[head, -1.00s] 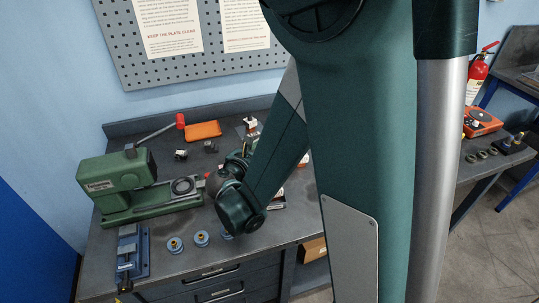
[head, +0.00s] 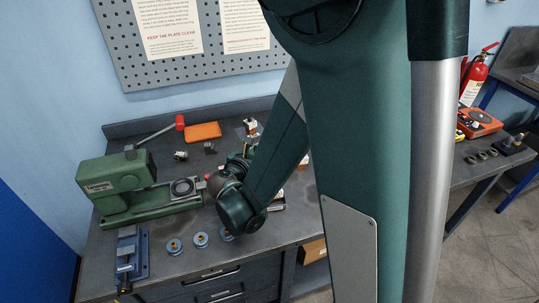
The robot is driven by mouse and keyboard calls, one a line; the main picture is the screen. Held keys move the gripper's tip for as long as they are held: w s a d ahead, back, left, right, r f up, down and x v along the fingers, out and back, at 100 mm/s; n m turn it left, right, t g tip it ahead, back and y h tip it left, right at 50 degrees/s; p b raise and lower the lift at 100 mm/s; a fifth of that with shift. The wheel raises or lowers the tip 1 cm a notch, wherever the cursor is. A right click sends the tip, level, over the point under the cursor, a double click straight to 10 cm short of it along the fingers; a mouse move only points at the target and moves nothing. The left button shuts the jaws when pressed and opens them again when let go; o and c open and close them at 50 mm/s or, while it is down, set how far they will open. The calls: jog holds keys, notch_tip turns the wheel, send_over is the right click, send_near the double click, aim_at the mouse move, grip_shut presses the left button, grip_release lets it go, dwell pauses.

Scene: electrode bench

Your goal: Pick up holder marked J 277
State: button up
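No marking J 277 can be read in this view, so I cannot tell which thing is that holder. Three small round blue pieces with brass-coloured centres stand along the bench's front edge: a left one (head: 174,246), a middle one (head: 200,239) and a right one (head: 226,235), partly covered by my arm. My arm reaches down over the bench right of the green machine. Its wrist and links hide my gripper's fingers, and whatever is between them.
A green machine (head: 125,180) with a red-knobbed lever fills the bench's left side. A blue vise (head: 132,258) stands in front of it. An orange pad (head: 203,131) and a copper-coloured block on a clear plate (head: 250,127) lie at the back. A side bench with rings (head: 482,156) is at right.

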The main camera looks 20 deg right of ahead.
jog(key=shift+r, duration=0.15)
jog(key=shift+r+p, duration=1.6)
jog(key=shift+r, duration=3.3)
